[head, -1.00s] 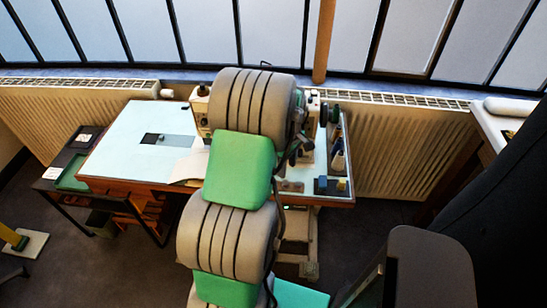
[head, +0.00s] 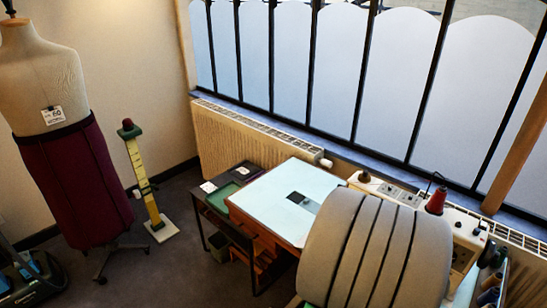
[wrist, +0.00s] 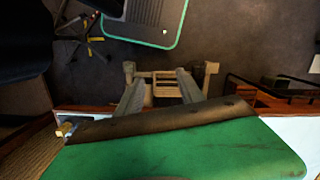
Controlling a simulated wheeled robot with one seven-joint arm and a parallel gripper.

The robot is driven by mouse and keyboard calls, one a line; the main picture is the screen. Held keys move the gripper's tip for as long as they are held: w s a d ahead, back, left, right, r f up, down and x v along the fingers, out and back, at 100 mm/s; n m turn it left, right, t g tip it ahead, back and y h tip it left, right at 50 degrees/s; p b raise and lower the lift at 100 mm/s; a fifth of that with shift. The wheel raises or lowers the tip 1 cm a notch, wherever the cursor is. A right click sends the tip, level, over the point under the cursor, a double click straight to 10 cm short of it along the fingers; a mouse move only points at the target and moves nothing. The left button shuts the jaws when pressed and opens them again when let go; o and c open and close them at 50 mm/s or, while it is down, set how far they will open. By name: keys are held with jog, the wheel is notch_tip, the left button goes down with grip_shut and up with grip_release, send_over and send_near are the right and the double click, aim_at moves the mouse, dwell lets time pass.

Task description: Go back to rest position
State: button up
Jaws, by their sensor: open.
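My arm's grey ribbed joint (head: 375,250) fills the lower right of the head view and covers part of the sewing table (head: 285,195). The wrist view looks down past the wooden table edge (wrist: 270,105) to the floor. A large green surface with a brown strip along its edge fills the bottom there; I cannot tell for sure what it is. No held object shows.
A beige sewing machine (head: 405,195) with a red thread cone (head: 436,201) stands behind my arm. A dark side table (head: 222,205) adjoins the sewing table. A dress form in a maroon skirt (head: 75,185) and a yellow stand (head: 143,185) are left. Open floor (head: 175,270) lies between.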

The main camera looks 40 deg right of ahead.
jog(key=w+a+r+n+t, duration=0.1)
jog(key=w+a+r+n, duration=0.3)
jog(key=a, duration=0.4)
jog(key=w+a+r+n+t+h, duration=0.1)
jog(key=w+a+r+n+t, duration=0.1)
jog(key=w+a+r+n, duration=0.2)
jog(key=w+a+r+n+t, duration=0.1)
jog(key=w+a+r+n, duration=0.4)
jog(key=a, duration=0.9)
jog(key=w+r, duration=0.1)
jog(key=w, duration=0.2)
jog(key=shift+w+a+t, duration=0.15)
jog(key=shift+w+t, duration=0.2)
jog(key=shift+t, duration=0.05)
